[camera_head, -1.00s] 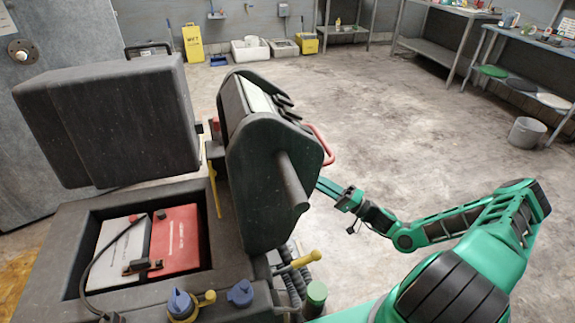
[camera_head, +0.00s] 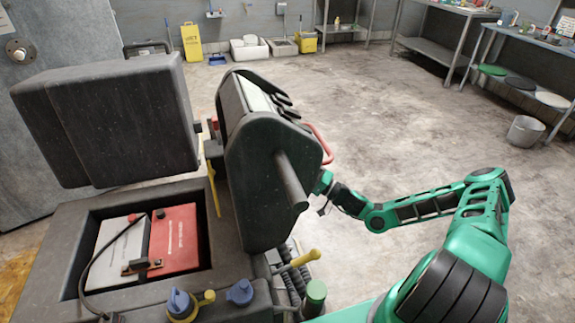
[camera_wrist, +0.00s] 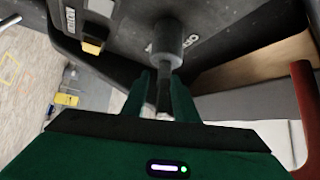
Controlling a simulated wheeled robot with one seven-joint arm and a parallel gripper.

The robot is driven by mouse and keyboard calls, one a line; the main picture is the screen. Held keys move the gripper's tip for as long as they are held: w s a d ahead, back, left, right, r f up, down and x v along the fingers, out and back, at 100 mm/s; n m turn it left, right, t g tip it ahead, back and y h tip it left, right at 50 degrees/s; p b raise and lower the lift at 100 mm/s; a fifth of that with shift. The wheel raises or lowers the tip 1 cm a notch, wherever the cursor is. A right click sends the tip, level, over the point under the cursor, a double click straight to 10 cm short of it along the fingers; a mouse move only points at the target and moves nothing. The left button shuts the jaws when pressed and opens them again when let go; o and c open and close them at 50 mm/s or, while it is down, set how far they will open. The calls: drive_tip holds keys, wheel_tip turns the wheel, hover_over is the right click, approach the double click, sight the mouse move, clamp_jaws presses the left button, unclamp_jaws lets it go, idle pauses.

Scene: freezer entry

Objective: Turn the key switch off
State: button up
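In the wrist view, the key switch (camera_wrist: 168,42) is a grey cylinder on the dark panel of the machine. A dark key-like stem (camera_wrist: 163,95) comes out of it toward my gripper. My gripper (camera_wrist: 160,88) has its two green fingers spread, one on each side of the stem. A gap shows beside the stem, and I cannot tell whether either finger touches it. In the head view, the dark console (camera_head: 272,165) hides the key switch and most of my gripper, which is at the console's right side.
A yellow-orange button (camera_wrist: 93,46) sits left of the switch in the wrist view. A red bar (camera_wrist: 305,110) stands at the right, near my gripper. In the head view, a dark rod (camera_head: 291,180) sticks out of the console. The floor (camera_head: 400,125) to the right is open.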

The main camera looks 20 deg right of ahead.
clamp_jaws()
drive_tip(key=shift+n+y, duration=0.3)
drive_tip(key=shift+s+a+r+n+g+y, duration=0.15)
drive_tip(key=shift+s+n+g+y, duration=0.35)
drive_tip(key=shift+n+g+y, duration=2.35)
drive_tip(key=shift+s+d+r+n+g+y, duration=0.1)
drive_tip(key=shift+s+r+n+g+y, duration=0.3)
drive_tip(key=shift+n+g, duration=2.75)
drive_tip(key=shift+s+a+r+n+g+y, duration=0.1)
drive_tip(key=shift+s+n+g+y, duration=1)
drive_tip(key=shift+n, duration=3.7)
drive_tip(key=shift+w+g+y, duration=0.3)
drive_tip(key=shift+w+y, duration=0.2)
drive_tip(key=shift+y, duration=0.25)
